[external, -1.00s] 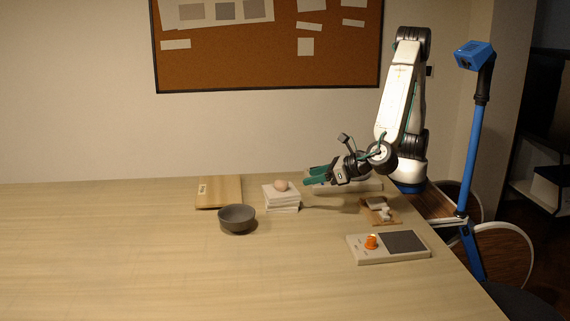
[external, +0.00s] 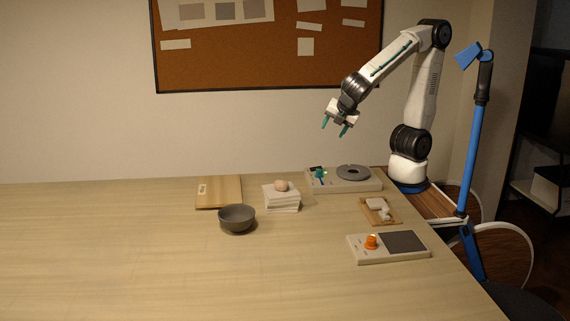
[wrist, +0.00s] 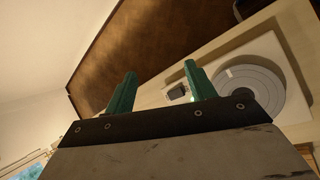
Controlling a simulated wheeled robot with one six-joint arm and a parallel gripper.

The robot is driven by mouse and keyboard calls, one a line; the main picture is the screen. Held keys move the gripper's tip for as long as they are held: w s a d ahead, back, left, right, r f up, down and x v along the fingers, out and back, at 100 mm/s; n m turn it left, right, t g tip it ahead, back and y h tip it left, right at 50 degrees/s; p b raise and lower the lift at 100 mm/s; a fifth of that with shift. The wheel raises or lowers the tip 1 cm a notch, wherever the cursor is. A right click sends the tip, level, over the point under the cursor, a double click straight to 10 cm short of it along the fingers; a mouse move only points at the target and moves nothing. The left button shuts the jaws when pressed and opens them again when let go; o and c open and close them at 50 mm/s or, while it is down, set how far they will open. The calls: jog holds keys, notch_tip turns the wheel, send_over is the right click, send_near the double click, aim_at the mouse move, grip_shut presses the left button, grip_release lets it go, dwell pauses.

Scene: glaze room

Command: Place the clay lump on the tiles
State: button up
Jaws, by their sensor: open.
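The clay lump (external: 281,186) is a small pinkish-brown ball. It rests on top of the stack of white tiles (external: 283,203) near the middle of the table. My gripper (external: 334,130) is open and empty, raised well above the table, up and to the right of the stack. Its green fingers also show apart in the wrist view (wrist: 160,85), with nothing between them. Neither the lump nor the tiles can be made out in the wrist view.
A grey bowl (external: 237,219) and a wooden board (external: 219,192) are left of the tiles. A device with a round grey disc (external: 352,173) stands behind right. A small wooden tray (external: 370,217) and a panel with an orange knob (external: 360,255) are at right. The table's left is clear.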

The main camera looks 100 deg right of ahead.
jog(key=s+d+m+y, duration=0.1)
jog(key=s+m+y, duration=0.2)
jog(key=s+m, duration=0.3)
jog(key=s+d+m+g+y, duration=0.1)
jog(key=s+d+m+y, duration=0.1)
jog(key=s+m, duration=0.5)
jog(key=shift+s+d+f+y, duration=0.2)
jog(key=shift+s+d+y, duration=0.05)
jog(key=shift+s+y, duration=0.55)
